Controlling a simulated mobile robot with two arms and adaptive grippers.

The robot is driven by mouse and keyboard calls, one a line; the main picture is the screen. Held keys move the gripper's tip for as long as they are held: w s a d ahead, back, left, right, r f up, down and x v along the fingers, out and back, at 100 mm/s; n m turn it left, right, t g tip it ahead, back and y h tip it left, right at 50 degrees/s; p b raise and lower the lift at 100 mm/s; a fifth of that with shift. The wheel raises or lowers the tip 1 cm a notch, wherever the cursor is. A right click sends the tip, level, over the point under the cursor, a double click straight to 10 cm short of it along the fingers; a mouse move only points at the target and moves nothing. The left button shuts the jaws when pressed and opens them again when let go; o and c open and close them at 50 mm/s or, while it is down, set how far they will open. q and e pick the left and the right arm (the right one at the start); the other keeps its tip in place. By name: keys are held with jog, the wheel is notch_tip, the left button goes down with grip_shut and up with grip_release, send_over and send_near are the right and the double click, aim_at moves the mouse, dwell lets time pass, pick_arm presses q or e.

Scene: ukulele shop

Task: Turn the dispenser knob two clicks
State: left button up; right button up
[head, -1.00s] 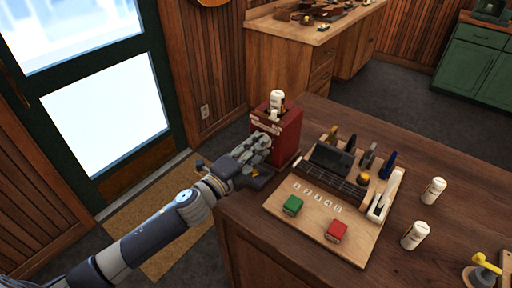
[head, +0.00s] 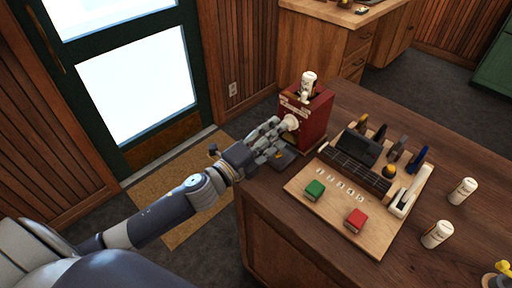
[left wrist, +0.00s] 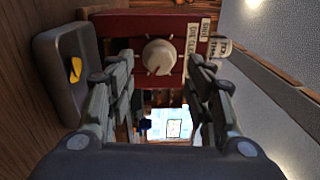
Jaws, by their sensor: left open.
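The red dispenser (head: 308,113) stands at the left end of the wooden counter, with a white bottle (head: 308,84) upright on top. Its pale round knob (head: 291,121) faces my left gripper (head: 281,127). In the left wrist view the knob (left wrist: 159,57) sits on the red face (left wrist: 115,35), ahead of and between the two open fingers of my left gripper (left wrist: 160,88). I see a gap between knob and fingers there; contact is not visible. A dark tray (left wrist: 75,70) with a yellow pick is beside the dispenser. My right gripper is not in view.
A wooden board (head: 325,211) with a green block (head: 314,190), a red block (head: 356,219) and tools lies right of the dispenser. White bottles (head: 437,234) stand farther right. A glass door (head: 137,82) is behind on the left.

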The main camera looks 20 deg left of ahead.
pick_arm(q)
jog(key=v, duration=0.7)
jog(key=shift+s+a+r, duration=0.1)
jog(key=shift+s, duration=0.2)
